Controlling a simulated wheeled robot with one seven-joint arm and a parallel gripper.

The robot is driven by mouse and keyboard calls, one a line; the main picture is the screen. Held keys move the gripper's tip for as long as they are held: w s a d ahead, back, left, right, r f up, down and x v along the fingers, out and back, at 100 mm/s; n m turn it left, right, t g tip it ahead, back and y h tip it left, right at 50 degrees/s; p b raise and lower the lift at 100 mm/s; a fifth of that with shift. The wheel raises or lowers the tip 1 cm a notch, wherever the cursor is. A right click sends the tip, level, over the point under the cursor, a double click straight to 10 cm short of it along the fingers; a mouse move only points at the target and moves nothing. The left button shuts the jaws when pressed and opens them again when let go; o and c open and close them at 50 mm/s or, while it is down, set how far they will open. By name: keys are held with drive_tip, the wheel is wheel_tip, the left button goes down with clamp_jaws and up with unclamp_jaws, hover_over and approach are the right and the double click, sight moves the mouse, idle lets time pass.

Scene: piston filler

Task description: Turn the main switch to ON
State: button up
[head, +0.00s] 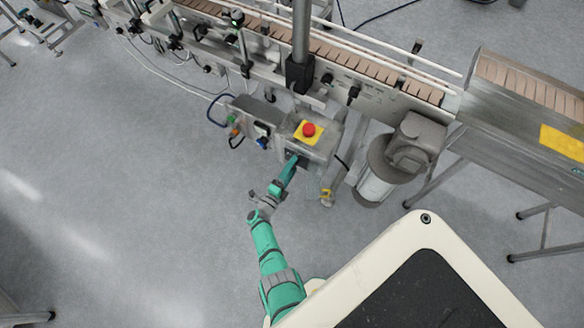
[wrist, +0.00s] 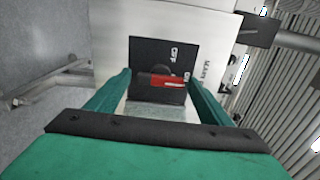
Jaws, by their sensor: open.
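The main switch shows in the wrist view as a red handle (wrist: 168,81) on a dark square plate (wrist: 150,52). The handle's bar lies crosswise in that picture, with small white marks above it and at its right end. I cannot tell whether it stands at on or off. My gripper (wrist: 159,84) is open, with one teal finger on each side of the handle. Whether the fingers touch it is unclear. In the head view my gripper (head: 292,164) is at the front of the control box (head: 322,147) and mostly hides the switch.
A red emergency stop button (head: 308,129) on a yellow plate sits on the box just above my gripper. A smaller box with coloured connectors and cables (head: 252,122) is to the left. The conveyor (head: 345,62) runs behind, and a grey motor (head: 413,143) stands at right.

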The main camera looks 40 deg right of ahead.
drive_tip(key=v, duration=1)
drive_tip(key=shift+s+a, duration=0.25)
drive_tip(key=shift+a, duration=0.1)
drive_tip(key=s+a+r+n+t+y, duration=0.2)
drive_tip(key=s+a+r+n+y, duration=0.3)
drive_tip(key=r+n, duration=0.5)
drive_tip(key=s+a+r+n+t+y, duration=0.3)
drive_tip(key=s+a+r+n+y, duration=0.3)
drive_tip(key=s+a+r+n, duration=0.3)
drive_tip(key=s+a+r+n+t+y, duration=0.3)
drive_tip(key=s+a+r+n+y, duration=0.2)
drive_tip(key=r+n, duration=0.7)
drive_tip(key=s+a+r, duration=0.2)
drive_tip(key=s, duration=0.2)
drive_tip(key=shift+s+r+n+y, duration=0.2)
drive_tip(key=shift+s+n+y, duration=0.1)
drive_tip(key=shift+s, duration=0.05)
drive_tip(key=shift+a, duration=0.15)
